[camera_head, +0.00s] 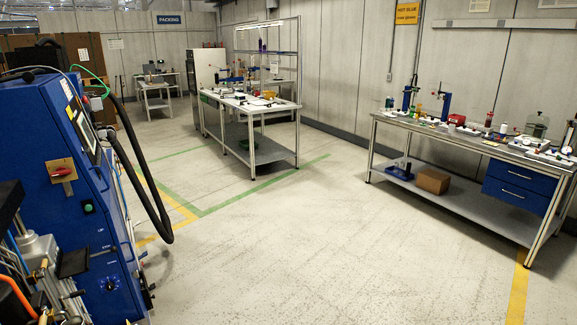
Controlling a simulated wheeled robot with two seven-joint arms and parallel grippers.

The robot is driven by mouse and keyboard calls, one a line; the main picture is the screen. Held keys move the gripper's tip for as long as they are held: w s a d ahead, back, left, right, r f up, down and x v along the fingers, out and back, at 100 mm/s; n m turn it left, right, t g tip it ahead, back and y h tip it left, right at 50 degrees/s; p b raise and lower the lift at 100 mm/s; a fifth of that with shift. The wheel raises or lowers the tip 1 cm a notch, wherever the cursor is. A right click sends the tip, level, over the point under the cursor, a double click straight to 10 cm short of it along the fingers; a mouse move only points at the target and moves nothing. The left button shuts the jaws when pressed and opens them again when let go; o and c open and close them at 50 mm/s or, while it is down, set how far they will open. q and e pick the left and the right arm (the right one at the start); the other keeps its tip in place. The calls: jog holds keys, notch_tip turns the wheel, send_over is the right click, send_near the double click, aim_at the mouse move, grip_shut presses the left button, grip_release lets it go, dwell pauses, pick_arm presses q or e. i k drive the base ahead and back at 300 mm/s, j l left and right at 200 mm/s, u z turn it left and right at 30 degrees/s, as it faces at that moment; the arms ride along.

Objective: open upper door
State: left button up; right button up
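A tall blue cabinet (75,190) stands close at the left edge. Its near side carries a red rotary switch (62,171) on a light plate, a green button (88,208) and a dark round knob (111,284) low down. Its narrow right-hand face is seen very obliquely, with a screen panel (82,128) high up and a thick black hose (150,190) looping out from it. I cannot make out which part is the upper door, or whether any door stands open. Neither of my grippers shows in this view.
Metal cylinders and fittings (40,260) crowd the lower left corner beside the cabinet. A workbench (450,195) with blue drawers and small tools stands at the right. Another bench (248,115) stands at the back middle. The pale floor (300,240) between is clear.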

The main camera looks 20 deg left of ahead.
aim_at(60, 99)
jog(key=i+u, duration=0.25)
jog(key=u, duration=0.2)
jog(key=i+l+u, duration=0.15)
jog(key=u, duration=0.35)
jog(key=i+l+u, duration=0.2)
jog(key=u, duration=0.25)
jog(key=i+l+u, duration=0.2)
jog(key=u, duration=0.25)
jog(key=i+l+z, duration=0.35)
jog(key=i+l, duration=0.15)
jog(key=i, duration=0.05)
